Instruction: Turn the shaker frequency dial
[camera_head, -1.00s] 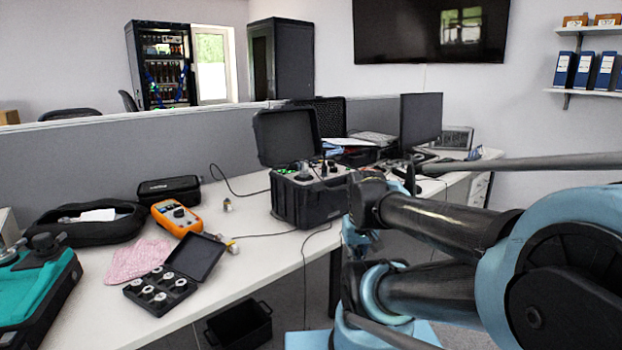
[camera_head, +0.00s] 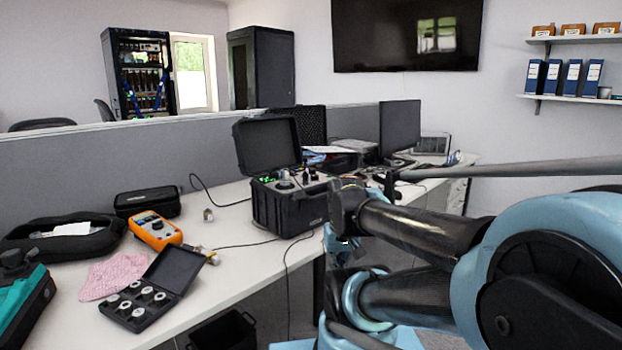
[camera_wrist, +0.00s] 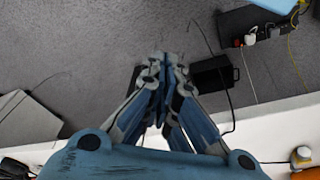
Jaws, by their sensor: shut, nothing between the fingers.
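The shaker unit is a black hard case (camera_head: 288,208) with its lid raised, standing on the white table in the head view. Its top panel carries green lights and several knobs; a dark round knob (camera_head: 285,184) shows near the front of the panel. I cannot tell for sure which knob is the frequency dial. My gripper (camera_wrist: 164,60) is shut and empty in the wrist view, pointing down over the grey carpet beyond the table edge. In the head view my arm hides most of the gripper, in front and right of the case. The gripper is apart from the case.
The white table (camera_head: 235,290) holds an orange multimeter (camera_head: 155,230), an open box of small weights (camera_head: 150,290), a pink cloth (camera_head: 112,275) and black pouches. Cables hang by the case. A black bin (camera_wrist: 214,74) and a power strip (camera_wrist: 255,30) are on the floor.

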